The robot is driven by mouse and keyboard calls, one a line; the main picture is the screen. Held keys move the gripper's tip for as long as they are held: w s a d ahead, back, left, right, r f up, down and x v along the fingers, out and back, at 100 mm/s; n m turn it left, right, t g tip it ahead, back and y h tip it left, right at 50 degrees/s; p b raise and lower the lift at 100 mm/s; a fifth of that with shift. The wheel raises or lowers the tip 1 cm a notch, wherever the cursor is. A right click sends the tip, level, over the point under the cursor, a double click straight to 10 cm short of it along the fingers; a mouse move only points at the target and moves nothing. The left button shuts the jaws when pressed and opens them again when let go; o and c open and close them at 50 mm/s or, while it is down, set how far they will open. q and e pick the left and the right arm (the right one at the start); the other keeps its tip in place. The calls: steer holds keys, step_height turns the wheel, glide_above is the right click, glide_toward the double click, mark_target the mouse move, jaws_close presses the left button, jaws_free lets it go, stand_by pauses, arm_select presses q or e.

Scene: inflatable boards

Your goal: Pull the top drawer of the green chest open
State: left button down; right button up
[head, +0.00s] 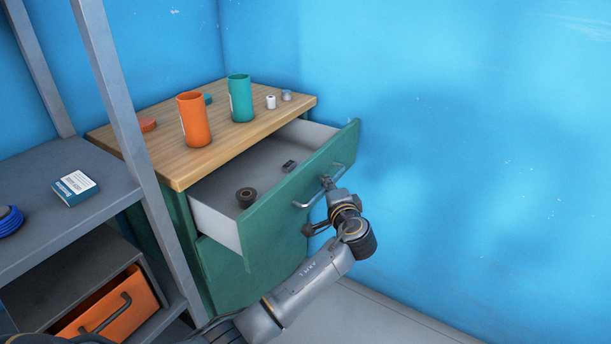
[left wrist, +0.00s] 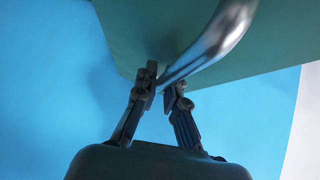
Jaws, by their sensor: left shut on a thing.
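The green chest (head: 220,275) stands in the corner with a wooden top (head: 225,150). Its top drawer (head: 290,205) is pulled well out, its grey inside showing. A dark round roll (head: 246,197) and a small dark item (head: 289,166) lie in the drawer. In the left wrist view, the fingers (left wrist: 163,85) are closed at the handle (left wrist: 215,42), with the green drawer front behind. My right gripper is not in view.
An orange cup (head: 194,120), a teal cup (head: 240,98) and several small items stand on the chest top. A grey shelf unit (head: 70,160) is at left, holding a blue box (head: 75,188) and an orange bin (head: 108,312). Blue walls close in behind and at right.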

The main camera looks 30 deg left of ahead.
arm_select(q)
steer(key=shift+s+d, duration=0.2)
steer(key=shift+d, duration=2.55)
steer(key=c, duration=1.7)
jaws_free()
steer(key=shift+s, duration=0.1)
steer(key=v, duration=1.2)
steer(key=shift+a, duration=0.1)
